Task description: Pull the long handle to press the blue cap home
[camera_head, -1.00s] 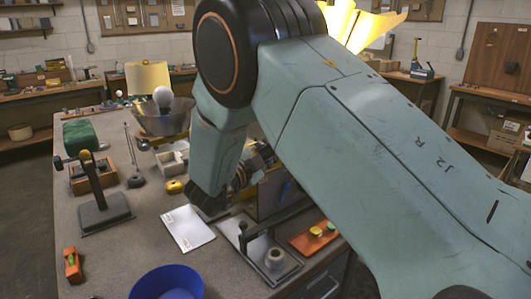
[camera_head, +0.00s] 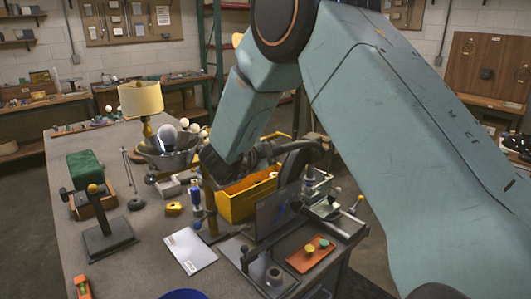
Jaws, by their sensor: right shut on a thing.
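My right arm comes in from the right and reaches down over the bench. Its dark right gripper (camera_head: 216,172) is shut on a slim upright rod (camera_head: 210,212), which seems to be the long handle; the contact is partly hidden by my own arm. The press stands just right of it, with a grey upright plate (camera_head: 268,217) on a dark base (camera_head: 240,246). A small blue patch (camera_head: 283,212) shows at the plate and may be the blue cap; how it sits cannot be told. My left gripper is not in view.
An orange tray (camera_head: 299,263) with a yellow and a green cap lies right of the press. A white sheet (camera_head: 188,251) lies left of it. A yellow bin (camera_head: 238,207), a metal bowl (camera_head: 165,156) and a yellow lamp (camera_head: 140,99) stand behind.

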